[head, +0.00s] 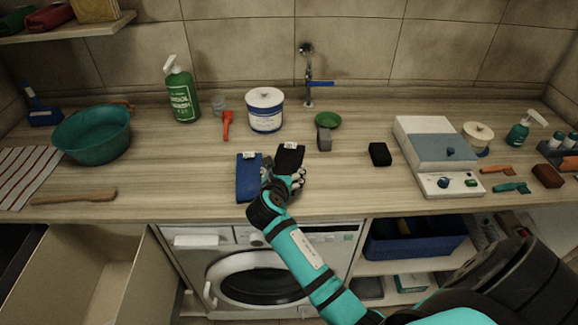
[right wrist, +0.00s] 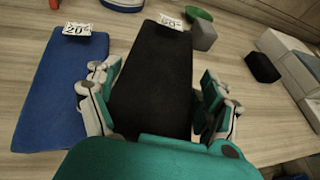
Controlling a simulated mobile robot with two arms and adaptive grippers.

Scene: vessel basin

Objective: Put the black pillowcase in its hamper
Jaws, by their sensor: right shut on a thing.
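The black pillowcase (head: 290,157) is a folded dark cloth with a white tag at its far end, near the middle of the counter. In the right wrist view the black pillowcase (right wrist: 152,70) lies between my fingers, its tag reading like 60. My right gripper (head: 283,179) is shut on its near part, with a finger on each side. I cannot tell whether the cloth is clear of the counter. A blue folded cloth (head: 249,178), tagged 20, lies just left of it. A tan open bin (head: 75,280) stands low at the left; no hamper label is readable. My left gripper is out of view.
Behind the cloth are a grey block (head: 324,139), green dish (head: 328,120), white-blue pot (head: 265,110) and tap (head: 308,80). A black block (head: 380,154) and scale-like device (head: 440,150) stand right. A washing machine (head: 255,265) is below.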

